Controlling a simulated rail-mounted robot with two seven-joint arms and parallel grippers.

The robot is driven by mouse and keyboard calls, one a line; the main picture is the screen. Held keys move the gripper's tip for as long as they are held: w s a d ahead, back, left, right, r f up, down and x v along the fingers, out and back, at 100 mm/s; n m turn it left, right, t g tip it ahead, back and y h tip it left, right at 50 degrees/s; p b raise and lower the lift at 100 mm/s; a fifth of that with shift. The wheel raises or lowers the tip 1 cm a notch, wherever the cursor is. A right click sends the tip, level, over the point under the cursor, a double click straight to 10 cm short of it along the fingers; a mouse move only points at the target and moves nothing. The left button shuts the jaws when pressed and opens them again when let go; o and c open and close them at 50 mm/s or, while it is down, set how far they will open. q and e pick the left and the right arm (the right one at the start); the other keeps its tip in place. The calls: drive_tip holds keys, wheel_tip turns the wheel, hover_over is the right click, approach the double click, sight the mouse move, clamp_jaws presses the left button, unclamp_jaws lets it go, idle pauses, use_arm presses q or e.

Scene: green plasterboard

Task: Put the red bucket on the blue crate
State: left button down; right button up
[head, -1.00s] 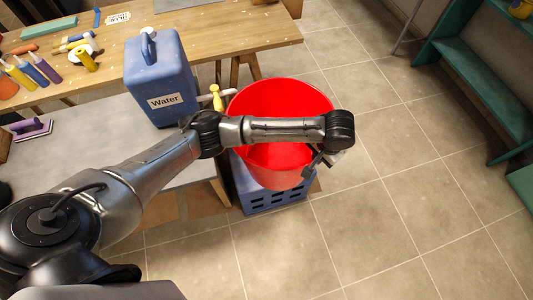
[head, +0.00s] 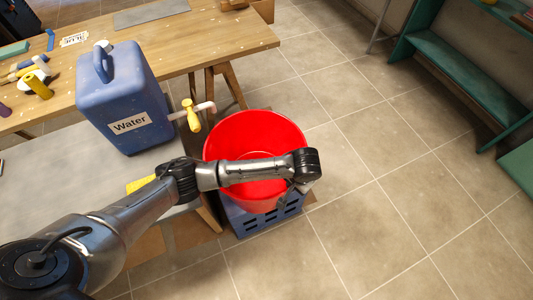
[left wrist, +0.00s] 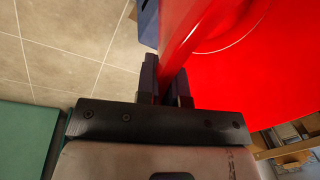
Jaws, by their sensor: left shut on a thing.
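The red bucket (head: 225,140) is upright at the middle of the head view, over the blue crate (head: 265,222) on the floor. The bucket hides most of the crate's top, and I cannot tell whether its base touches the crate. My left gripper (head: 291,194) is at the bucket's near right side, below the end of my arm, partly hidden. In the left wrist view, the two fingers (left wrist: 167,78) are shut on the wall of the bucket (left wrist: 255,85). A bit of blue, likely the crate (left wrist: 147,22), shows beside it. My right gripper is not in view.
A blue water container (head: 120,95) with a yellow-handled tap (head: 191,115) stands on a grey table (head: 55,185), left of the bucket. A wooden workbench (head: 225,45) is behind. Green shelving (head: 465,85) stands at right. The tiled floor (head: 400,200) between is clear.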

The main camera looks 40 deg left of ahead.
use_arm(q)
drive_tip(key=w+a+b, duration=0.3)
drive_tip(key=w+a, duration=0.4)
drive_tip(key=a, duration=0.5)
drive_tip(key=shift+a+r, duration=0.1)
drive_tip(key=f, duration=0.1)
drive_tip(key=f+b, duration=0.1)
drive_tip(key=a+f+b, duration=0.1)
drive_tip(key=shift+w+f, duration=0.25)
drive_tip(key=shift+w, duration=0.05)
drive_tip(key=c, duration=1.7)
unclamp_jaws()
drive_tip(key=shift+f, duration=0.15)
drive_tip(key=o, duration=0.5)
drive_tip(key=shift+c, duration=0.2)
